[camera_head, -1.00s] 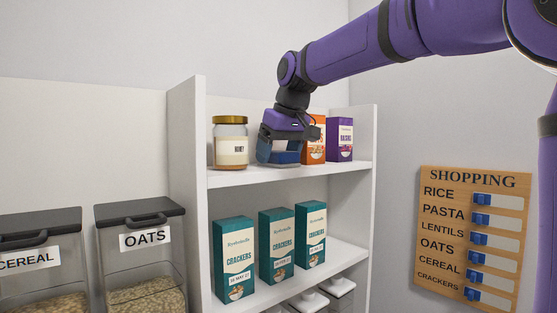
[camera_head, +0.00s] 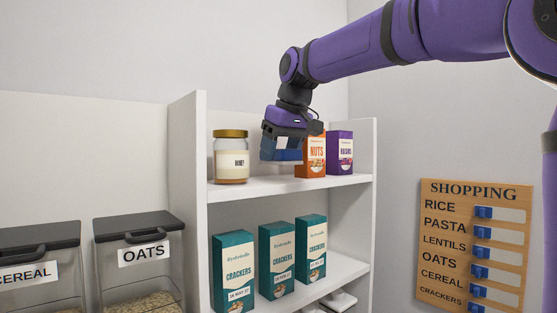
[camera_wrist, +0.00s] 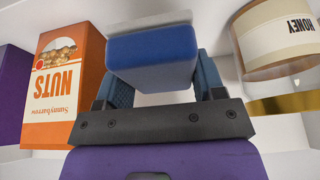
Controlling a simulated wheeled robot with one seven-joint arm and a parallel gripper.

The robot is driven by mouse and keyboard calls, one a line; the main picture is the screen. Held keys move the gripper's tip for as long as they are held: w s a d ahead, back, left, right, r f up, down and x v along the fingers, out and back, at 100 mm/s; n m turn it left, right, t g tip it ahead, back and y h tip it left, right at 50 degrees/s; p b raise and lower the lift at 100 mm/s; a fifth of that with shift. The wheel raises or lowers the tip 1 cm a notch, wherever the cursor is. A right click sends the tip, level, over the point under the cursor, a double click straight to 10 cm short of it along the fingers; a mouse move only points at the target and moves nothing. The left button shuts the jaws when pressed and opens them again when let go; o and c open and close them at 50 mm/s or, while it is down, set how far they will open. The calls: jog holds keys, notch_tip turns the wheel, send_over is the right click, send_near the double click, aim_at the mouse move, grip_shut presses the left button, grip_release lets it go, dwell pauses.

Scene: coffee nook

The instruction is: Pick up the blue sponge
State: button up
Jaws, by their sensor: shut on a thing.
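The blue sponge (camera_head: 287,155) is in my gripper (camera_head: 284,142), between the honey jar and the nuts box. My gripper points down and is shut on the sponge, holding it a little above the upper shelf. In the wrist view the blue sponge (camera_wrist: 152,57) sits between the two fingers of my gripper (camera_wrist: 155,85), with a pale layer along its far side. The fingers partly hide its sides.
On the upper shelf (camera_head: 260,188), a honey jar (camera_head: 231,160) stands to the left; a nuts box (camera_head: 311,158) and a raisins box (camera_head: 340,153) stand close on the right. The space above is open.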

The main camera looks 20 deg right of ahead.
jog(key=s+d+r, duration=0.1)
jog(key=s, duration=1.4)
jog(key=shift+d+r, duration=0.25)
jog(key=shift+d, duration=0.15)
jog(key=o, duration=0.3)
jog(key=shift+c, duration=1.3)
